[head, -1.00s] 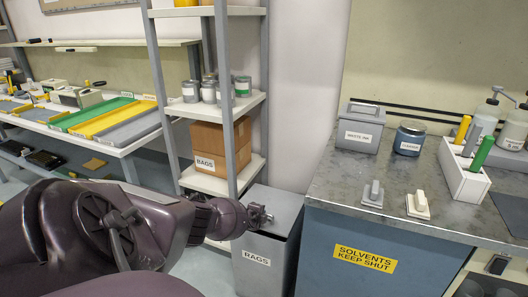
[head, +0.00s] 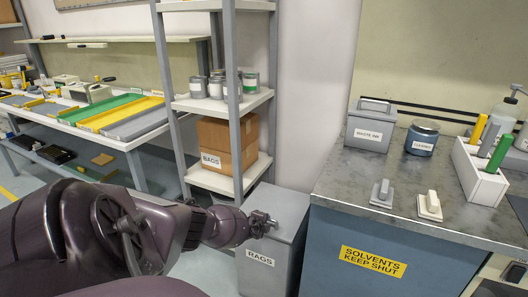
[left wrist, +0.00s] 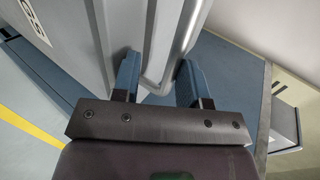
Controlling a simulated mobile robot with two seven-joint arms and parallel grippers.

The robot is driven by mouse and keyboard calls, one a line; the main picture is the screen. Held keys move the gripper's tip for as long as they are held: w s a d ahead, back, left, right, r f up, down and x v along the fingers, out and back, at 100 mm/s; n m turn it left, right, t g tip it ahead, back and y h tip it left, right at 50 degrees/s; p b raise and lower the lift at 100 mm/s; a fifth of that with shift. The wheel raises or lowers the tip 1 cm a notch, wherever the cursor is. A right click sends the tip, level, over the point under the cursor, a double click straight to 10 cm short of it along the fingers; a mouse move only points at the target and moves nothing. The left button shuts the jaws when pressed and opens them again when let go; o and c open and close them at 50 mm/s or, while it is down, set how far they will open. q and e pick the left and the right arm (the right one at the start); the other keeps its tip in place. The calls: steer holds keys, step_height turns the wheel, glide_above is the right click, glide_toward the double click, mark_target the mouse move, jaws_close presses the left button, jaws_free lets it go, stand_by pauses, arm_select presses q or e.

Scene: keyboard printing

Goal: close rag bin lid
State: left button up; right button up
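The grey rag bin (head: 262,262), labelled RAGS, stands on the floor between the shelf rack and the solvents cabinet. Its lid (head: 287,203) looks lowered onto the body, with no dark gap clearly showing; my gripper hides part of the front edge. My left gripper (head: 268,222) is at the lid's front edge. In the left wrist view my left gripper (left wrist: 158,82) has its two blue fingers apart, with the bin's grey edge (left wrist: 160,45) running between and beyond them. I cannot tell whether they touch it. My right gripper is not in view.
The solvents cabinet (head: 372,262) stands close to the right of the bin, with a waste ink box (head: 369,130) and a jar (head: 422,139) on top. The shelf rack (head: 232,105) with cardboard boxes (head: 228,142) is close behind left.

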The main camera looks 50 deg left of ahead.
arm_select(q)
steer(key=shift+o, duration=0.9)
steer(key=shift+s+d+f, duration=0.2)
steer(key=shift+f, duration=0.3)
steer(key=shift+d+r+p, duration=0.1)
steer(key=shift+r+p, duration=0.25)
steer(key=shift+r, duration=0.05)
steer(key=p+v, duration=0.7)
steer(key=v, duration=0.3)
steer(key=shift+r, duration=0.2)
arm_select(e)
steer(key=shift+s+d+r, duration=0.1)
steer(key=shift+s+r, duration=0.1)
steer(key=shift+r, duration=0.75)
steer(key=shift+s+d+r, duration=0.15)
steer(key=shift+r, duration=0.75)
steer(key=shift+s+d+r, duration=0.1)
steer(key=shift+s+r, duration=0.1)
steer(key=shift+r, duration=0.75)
arm_select(q)
steer(key=shift+s, duration=0.1)
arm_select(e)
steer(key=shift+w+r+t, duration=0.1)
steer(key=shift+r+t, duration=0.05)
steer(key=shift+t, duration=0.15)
